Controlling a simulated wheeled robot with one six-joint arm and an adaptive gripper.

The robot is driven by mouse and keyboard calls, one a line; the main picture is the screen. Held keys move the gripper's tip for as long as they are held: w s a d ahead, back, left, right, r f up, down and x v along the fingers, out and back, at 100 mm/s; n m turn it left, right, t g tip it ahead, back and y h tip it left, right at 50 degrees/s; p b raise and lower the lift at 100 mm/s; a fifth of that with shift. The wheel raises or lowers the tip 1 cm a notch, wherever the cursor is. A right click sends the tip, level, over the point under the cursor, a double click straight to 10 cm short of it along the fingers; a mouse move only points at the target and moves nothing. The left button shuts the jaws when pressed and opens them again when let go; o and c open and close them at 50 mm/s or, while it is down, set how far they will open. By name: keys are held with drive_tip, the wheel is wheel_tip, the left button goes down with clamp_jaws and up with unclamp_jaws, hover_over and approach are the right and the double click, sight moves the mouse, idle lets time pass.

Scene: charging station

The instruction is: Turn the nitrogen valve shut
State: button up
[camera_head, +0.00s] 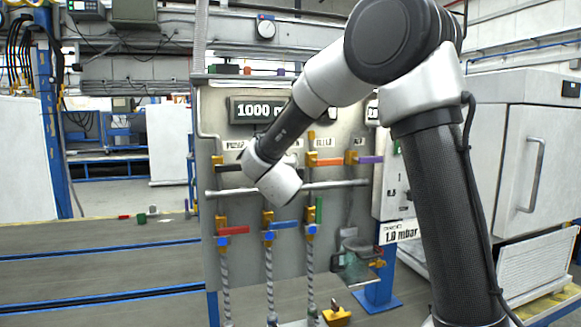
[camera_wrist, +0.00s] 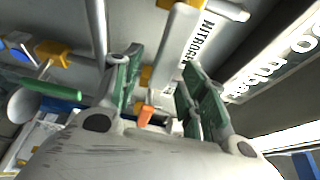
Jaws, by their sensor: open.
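The nitrogen label (camera_wrist: 198,42) shows in the wrist view, partly cut by my right finger. Beside it a pale bar-shaped handle (camera_wrist: 174,45) runs up from a yellow valve body (camera_wrist: 147,76); this appears to be the nitrogen valve. My gripper (camera_wrist: 162,62) is open, with its green-padded fingers on either side of the handle's lower part. I cannot tell whether a finger touches it. In the head view my wrist hides the gripper and this valve in front of the valve panel (camera_head: 241,268).
Nearby valve handles are orange (camera_head: 328,162), purple (camera_head: 370,159), red (camera_head: 234,230), blue (camera_head: 285,224) and green (camera_head: 319,209). A horizontal pipe (camera_head: 335,185) crosses the panel. A display (camera_head: 253,110) reads 1000. A grey cabinet (camera_head: 537,150) stands at right.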

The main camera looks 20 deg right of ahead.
drive_tip(key=v, duration=1)
drive_tip(key=shift+d, duration=0.1)
